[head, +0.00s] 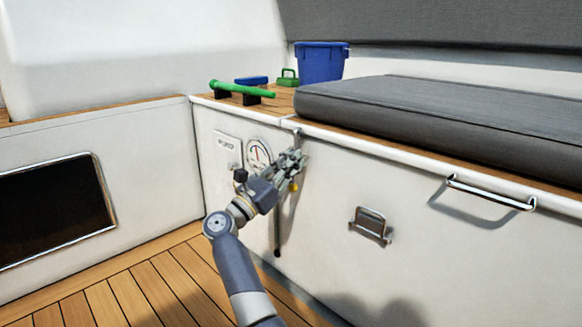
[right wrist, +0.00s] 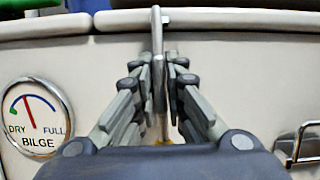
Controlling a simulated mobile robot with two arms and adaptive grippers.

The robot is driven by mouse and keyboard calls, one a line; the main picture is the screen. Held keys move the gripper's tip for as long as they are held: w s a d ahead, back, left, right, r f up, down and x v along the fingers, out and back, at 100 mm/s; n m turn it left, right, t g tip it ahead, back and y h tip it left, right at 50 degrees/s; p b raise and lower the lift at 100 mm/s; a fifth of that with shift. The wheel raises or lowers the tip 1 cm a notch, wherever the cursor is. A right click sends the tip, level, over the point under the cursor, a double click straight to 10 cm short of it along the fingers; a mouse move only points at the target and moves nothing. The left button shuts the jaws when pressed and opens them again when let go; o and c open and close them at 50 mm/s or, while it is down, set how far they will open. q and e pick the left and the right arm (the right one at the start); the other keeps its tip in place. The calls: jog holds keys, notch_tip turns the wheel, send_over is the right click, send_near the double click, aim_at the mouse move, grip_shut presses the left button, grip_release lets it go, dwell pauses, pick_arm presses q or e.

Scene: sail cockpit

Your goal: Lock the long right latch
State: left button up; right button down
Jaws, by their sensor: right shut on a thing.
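The gripper hides the bar's middle. My left gripper is not in view.
A round bilge gauge (head: 258,154) and a panel (head: 228,150) are left of the gripper. A folding latch (head: 370,225) and a handle rail (head: 490,193) are to the right. A grey cushion (head: 430,125), blue bucket (head: 320,62) and green bar (head: 242,89) lie above.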

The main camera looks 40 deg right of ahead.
jog(key=shift+a+f+m+g, duration=0.1)
jog(key=shift+m+g, duration=0.3)
jog(key=shift+m, duration=0.1)
jog(key=c, duration=1.7)
grip_release()
jog(key=v, duration=1.2)
